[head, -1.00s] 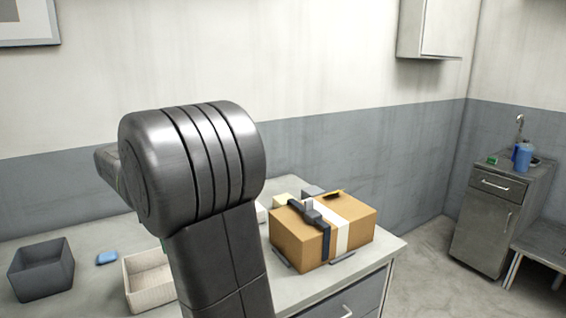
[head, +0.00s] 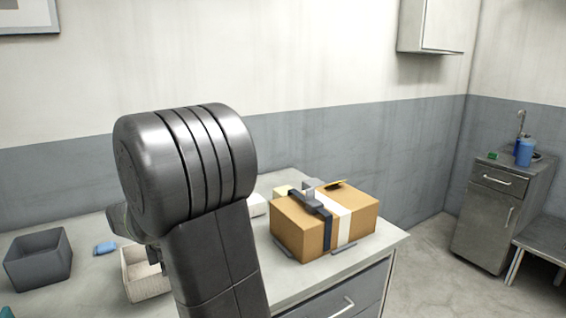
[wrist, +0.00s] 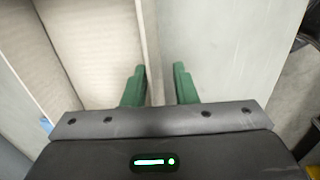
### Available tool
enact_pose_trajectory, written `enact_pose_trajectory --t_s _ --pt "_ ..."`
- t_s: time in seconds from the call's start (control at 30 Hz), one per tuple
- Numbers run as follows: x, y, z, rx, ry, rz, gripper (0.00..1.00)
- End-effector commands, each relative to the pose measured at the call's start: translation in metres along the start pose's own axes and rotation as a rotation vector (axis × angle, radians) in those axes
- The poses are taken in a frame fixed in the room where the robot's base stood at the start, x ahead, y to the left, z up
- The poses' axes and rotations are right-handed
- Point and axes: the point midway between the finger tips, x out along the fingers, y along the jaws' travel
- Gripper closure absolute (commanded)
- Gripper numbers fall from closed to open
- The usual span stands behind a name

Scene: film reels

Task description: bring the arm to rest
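My arm rises in front of the table in the head view and hides part of it. My gripper (wrist: 160,87) shows in the wrist view with two green fingers apart and nothing between them. The fingers are over or beside the right wall of a pale box, and I cannot tell how high above it. The pale box is the cream basket (head: 148,276) in the head view, partly hidden behind my arm. My fingers are hidden in the head view.
A cardboard box (head: 365,217) with dark and white bands stands on the table's (head: 400,236) right part. A dark grey bin (head: 38,262) and a blue item (head: 105,248) lie at the left. A cabinet (head: 486,225) with a blue bottle (head: 525,152) stands far right.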

Motion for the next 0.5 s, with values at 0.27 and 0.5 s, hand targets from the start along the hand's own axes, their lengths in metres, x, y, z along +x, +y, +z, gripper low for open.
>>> enact_pose_trajectory --t_s 0.27,0.5 --pt "0.0008 -0.0039 0.0001 0.001 0.0 0.059 0.75" --pt "-0.0003 -0.0037 0.0001 0.001 0.0 0.063 0.75"
